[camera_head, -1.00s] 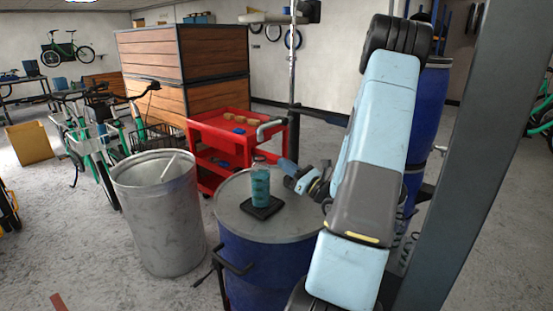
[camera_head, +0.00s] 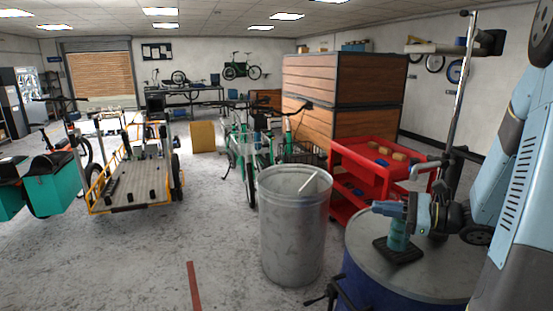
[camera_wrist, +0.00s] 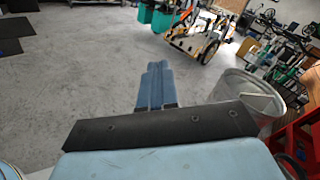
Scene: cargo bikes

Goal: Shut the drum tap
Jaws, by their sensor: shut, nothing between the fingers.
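A blue drum with a grey lid (camera_head: 365,250) stands at the lower right of the head view, cut off by the bottom edge. A black bent fitting (camera_head: 336,292) shows at its left side; I cannot tell whether it is the tap or a handle. No tap shows clearly in either view. My gripper (camera_head: 378,208) is above the drum lid, shut and empty, pointing left. Its blue fingers are together in the wrist view (camera_wrist: 153,75). A teal bottle (camera_head: 398,238) stands on a black pad (camera_head: 398,253) on the lid, partly hidden behind my gripper.
A grey metal bin (camera_head: 293,230) stands just left of the drum. A red trolley (camera_head: 362,172) and wooden crates (camera_head: 340,85) are behind. Green bikes (camera_head: 250,150) and a cargo bike (camera_head: 130,180) stand further left. The floor at front left is open.

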